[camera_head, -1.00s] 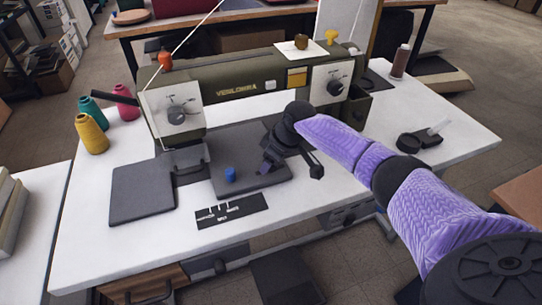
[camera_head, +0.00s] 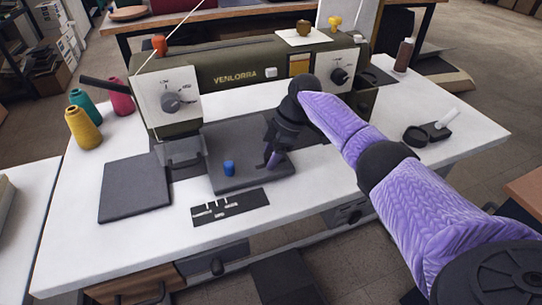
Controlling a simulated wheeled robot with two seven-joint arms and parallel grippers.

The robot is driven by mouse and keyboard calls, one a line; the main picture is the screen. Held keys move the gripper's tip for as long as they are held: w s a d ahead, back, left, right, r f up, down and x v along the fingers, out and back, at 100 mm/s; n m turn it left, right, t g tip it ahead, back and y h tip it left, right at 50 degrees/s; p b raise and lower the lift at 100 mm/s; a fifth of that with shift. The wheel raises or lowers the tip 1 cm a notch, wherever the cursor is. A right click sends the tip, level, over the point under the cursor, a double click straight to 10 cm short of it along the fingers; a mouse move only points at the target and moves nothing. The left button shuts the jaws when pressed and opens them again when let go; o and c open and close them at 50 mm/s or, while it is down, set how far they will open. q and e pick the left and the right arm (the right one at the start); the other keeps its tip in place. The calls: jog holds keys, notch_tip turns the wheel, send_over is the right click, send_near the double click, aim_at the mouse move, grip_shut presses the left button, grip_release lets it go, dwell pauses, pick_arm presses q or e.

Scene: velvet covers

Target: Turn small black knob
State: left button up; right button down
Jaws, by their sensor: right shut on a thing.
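My right gripper (camera_head: 273,158) reaches down over the right part of the dark raised plate (camera_head: 218,184) on the sewing machine's bed. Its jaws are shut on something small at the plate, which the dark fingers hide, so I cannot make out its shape. A small blue knob (camera_head: 229,168) stands upright on the same plate, left of the gripper and apart from it. My left gripper is not in view.
Yellow (camera_head: 83,128), teal (camera_head: 82,103) and magenta (camera_head: 120,97) thread cones stand at the left. A black label strip (camera_head: 230,207) lies in front of the plate. A brown bottle (camera_head: 402,57) stands at the back right. The white table's front right is mostly clear beneath my arm.

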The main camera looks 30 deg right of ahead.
aim_at(286, 161)
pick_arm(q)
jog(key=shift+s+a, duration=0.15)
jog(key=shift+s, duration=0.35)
pick_arm(e)
jog(key=shift+c, duration=2.2)
grip_release()
jog(key=shift+o, duration=1.4)
jog(key=shift+r, duration=0.35)
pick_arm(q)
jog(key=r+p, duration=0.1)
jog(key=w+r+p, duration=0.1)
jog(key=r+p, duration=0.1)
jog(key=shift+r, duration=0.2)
pick_arm(e)
jog(key=v, duration=0.9)
